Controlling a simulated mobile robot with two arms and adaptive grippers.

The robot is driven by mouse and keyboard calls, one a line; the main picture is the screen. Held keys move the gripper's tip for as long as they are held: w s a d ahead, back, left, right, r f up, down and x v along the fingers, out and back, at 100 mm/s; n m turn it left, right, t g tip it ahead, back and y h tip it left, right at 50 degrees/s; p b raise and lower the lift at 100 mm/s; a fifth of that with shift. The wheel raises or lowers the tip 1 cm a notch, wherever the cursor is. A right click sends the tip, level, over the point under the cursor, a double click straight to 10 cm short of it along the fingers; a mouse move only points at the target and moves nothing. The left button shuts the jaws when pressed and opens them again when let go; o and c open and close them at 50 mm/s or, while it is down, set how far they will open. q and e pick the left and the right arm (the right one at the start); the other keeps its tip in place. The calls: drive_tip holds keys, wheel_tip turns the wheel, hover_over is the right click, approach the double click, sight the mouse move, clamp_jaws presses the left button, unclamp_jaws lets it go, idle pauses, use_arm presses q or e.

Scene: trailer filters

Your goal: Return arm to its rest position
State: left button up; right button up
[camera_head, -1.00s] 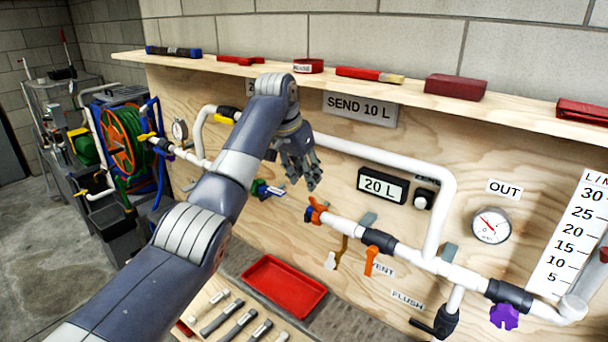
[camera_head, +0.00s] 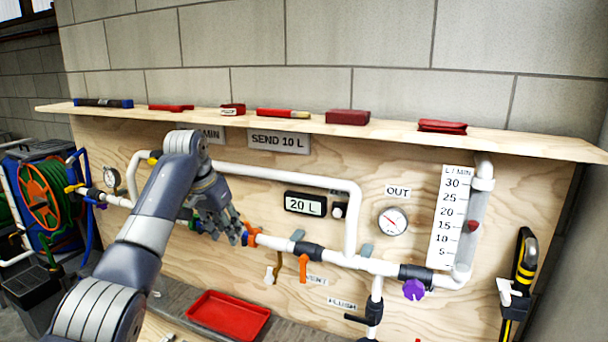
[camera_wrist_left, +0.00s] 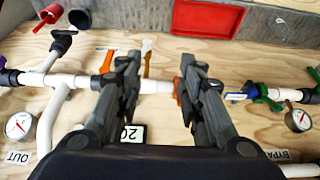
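My left arm comes in from the left in the head view. Its gripper (camera_head: 238,236) hangs before the pipe panel, just left of an orange valve handle (camera_head: 252,234). In the left wrist view the two fingers (camera_wrist_left: 158,65) stand apart with no object held between them. White pipe (camera_wrist_left: 155,87) and plywood show behind the gap, and an orange part is partly covered by one finger. I cannot tell whether a finger touches the pipe. My right gripper is in neither view.
The plywood panel carries white pipes, a 20 L display (camera_head: 305,204), an OUT gauge (camera_head: 392,221) and a purple valve (camera_head: 413,289). A shelf (camera_head: 360,127) with red items runs above. A red tray (camera_head: 228,314) lies below. A hose reel (camera_head: 45,195) stands left.

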use_arm(q)
drive_tip(key=s+a+f+n+b, duration=0.1)
drive_tip(key=s+f, duration=0.2)
drive_tip(key=f, duration=1.2)
drive_tip(key=s+a+f+g+y+b, duration=0.1)
drive_tip(key=s+f, duration=0.2)
drive_tip(key=f, duration=1.2)
drive_tip(key=s+a+f+n+b, duration=0.1)
drive_tip(key=s+f, duration=0.2)
drive_tip(key=f, duration=1.2)
drive_tip(key=s+a+f+g+b, duration=0.1)
drive_tip(key=s+a+f+b, duration=0.1)
drive_tip(key=s+f, duration=2.9)
drive_tip(key=s, duration=1.1)
drive_tip(key=s+f+b, duration=0.1)
drive_tip(key=s+f, duration=0.3)
drive_tip(key=s, duration=1.1)
drive_tip(key=shift+s+g+y, duration=0.3)
drive_tip(key=shift+g, duration=0.1)
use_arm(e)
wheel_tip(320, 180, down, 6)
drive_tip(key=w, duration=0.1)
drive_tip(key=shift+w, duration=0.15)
